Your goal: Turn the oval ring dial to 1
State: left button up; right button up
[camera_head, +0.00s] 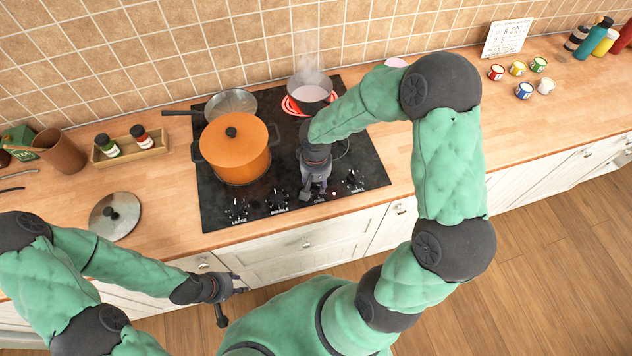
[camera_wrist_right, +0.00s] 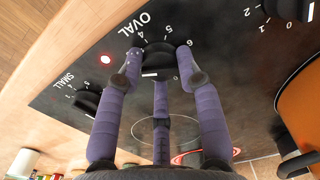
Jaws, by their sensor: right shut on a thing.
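The oval dial (camera_wrist_right: 158,58) is a black knob on the cooktop's front edge, with "OVAL" and white numbers printed around it. A white mark shows on the knob's near side; I cannot tell for sure which number it points at. My right gripper (camera_wrist_right: 160,62) has its fingers closed around the knob, one on each side. In the head view my right gripper (camera_head: 315,192) is over the cooktop's front edge and hides most of this dial. My left gripper (camera_head: 231,303) is open and empty, low in front of the cabinets.
The black cooktop (camera_head: 215,205) carries an orange pot (camera_head: 235,150), an empty pan (camera_head: 231,103) and a steaming pot (camera_head: 310,92) on a glowing red ring. Other dials (camera_head: 278,196) flank the oval one. A glass lid (camera_head: 114,215) lies left.

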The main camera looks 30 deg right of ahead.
aim_at(315, 184)
jog(key=n, duration=0.3)
jog(key=shift+w+r+n, duration=0.1)
jog(key=shift+n, duration=0.3)
jog(key=n+p, duration=0.1)
jog(key=n, duration=0.2)
jog(key=shift+n, duration=0.3)
jog(key=n+p, duration=0.1)
jog(key=n, duration=0.2)
jog(key=shift+n, duration=0.3)
jog(key=shift+n+p, duration=0.8)
jog(key=shift+n, duration=0.7)
jog(key=o, duration=1.1)
jog(key=shift+a, duration=0.1)
jog(key=shift+o, duration=0.2)
notch_tip(315, 184, up, 12)
